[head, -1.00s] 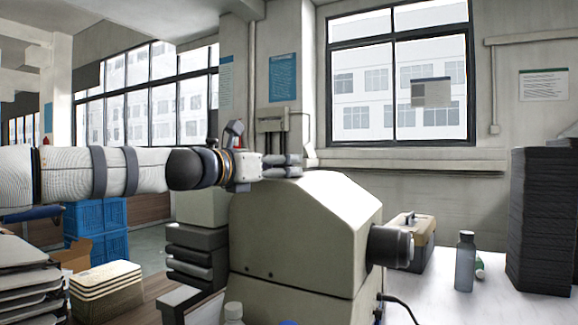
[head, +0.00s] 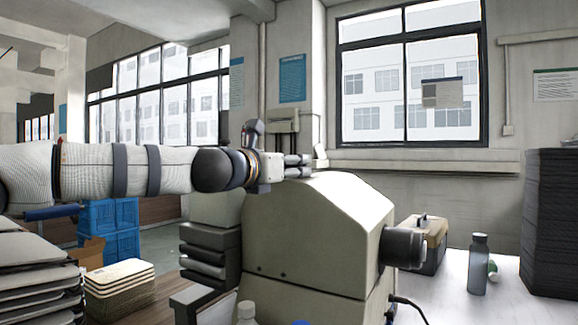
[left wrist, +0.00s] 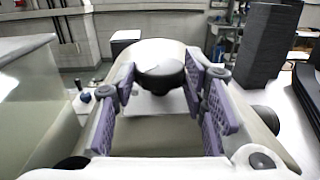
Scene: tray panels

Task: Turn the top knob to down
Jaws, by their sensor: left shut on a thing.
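The knob (left wrist: 160,62) is a round black dial in the left wrist view, on the top of a pale beige machine (head: 320,215). A thin pale mark seems to show on its left side. My left gripper (head: 304,166) comes in from the left over the top of the machine in the head view. In the left wrist view my left gripper (left wrist: 160,80) has its purple-padded fingers on both sides of the knob, shut on it. The knob is not clearly visible in the head view. My right gripper is not in view.
A dark cylinder (head: 402,247) sticks out of the machine's right side. A toolbox (head: 428,245), a grey bottle (head: 478,265) and a tall dark stack (head: 550,225) stand on the white table to the right. Trays (head: 38,280) and cream slabs (head: 120,278) lie at left.

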